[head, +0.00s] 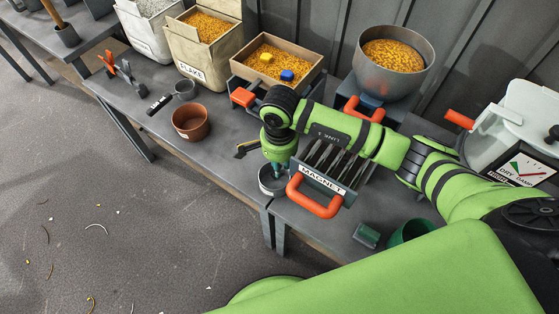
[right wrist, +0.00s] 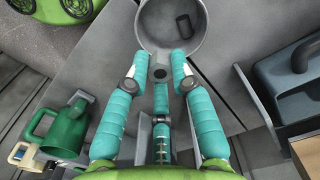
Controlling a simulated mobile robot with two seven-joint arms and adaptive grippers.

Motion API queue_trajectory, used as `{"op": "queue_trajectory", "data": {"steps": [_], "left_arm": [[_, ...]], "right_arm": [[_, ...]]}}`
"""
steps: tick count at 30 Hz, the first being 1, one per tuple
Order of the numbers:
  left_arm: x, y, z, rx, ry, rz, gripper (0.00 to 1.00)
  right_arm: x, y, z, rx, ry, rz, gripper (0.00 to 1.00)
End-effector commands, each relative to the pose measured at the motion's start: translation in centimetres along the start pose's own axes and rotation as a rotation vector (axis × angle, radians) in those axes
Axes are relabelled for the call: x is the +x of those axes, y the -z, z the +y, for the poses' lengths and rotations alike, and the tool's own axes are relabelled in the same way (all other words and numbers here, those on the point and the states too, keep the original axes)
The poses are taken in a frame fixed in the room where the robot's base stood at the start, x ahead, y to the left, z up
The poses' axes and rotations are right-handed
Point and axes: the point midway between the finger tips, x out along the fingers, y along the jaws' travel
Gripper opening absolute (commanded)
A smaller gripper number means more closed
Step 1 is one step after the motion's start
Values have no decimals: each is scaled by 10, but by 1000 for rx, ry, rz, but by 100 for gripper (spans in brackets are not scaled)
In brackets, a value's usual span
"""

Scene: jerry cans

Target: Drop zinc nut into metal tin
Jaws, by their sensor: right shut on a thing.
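My right gripper (head: 273,168) points down just above the round grey metal tin (head: 268,187) at the bench's front edge. In the right wrist view the gripper (right wrist: 156,68) has its teal fingers closed around a small grey piece with a dark hole, which looks like the zinc nut (right wrist: 159,73). The piece shows at the near rim of the open tin (right wrist: 145,28); whether it touches the rim I cannot tell. A dark object lies inside the tin. The nut is hidden in the head view. My left gripper is not in view.
A magnet block with an orange handle (head: 314,196) stands right beside the tin. A wooden tray (head: 250,82) and large grey bowl (head: 372,92) stand behind. A green cup (head: 411,231) stands right.

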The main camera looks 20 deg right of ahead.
Motion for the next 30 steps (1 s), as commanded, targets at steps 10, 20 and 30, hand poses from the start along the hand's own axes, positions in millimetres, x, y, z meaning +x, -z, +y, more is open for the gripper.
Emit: {"op": "queue_trajectory", "data": {"steps": [10,20,30], "left_arm": [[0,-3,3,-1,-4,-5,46],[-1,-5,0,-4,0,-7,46],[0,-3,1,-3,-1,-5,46]], "right_arm": [[-1,0,0,-1,0,0,52],[-16,0,-1,-2,4,0,52],[-86,1,-1,-2,5,2,52]]}}
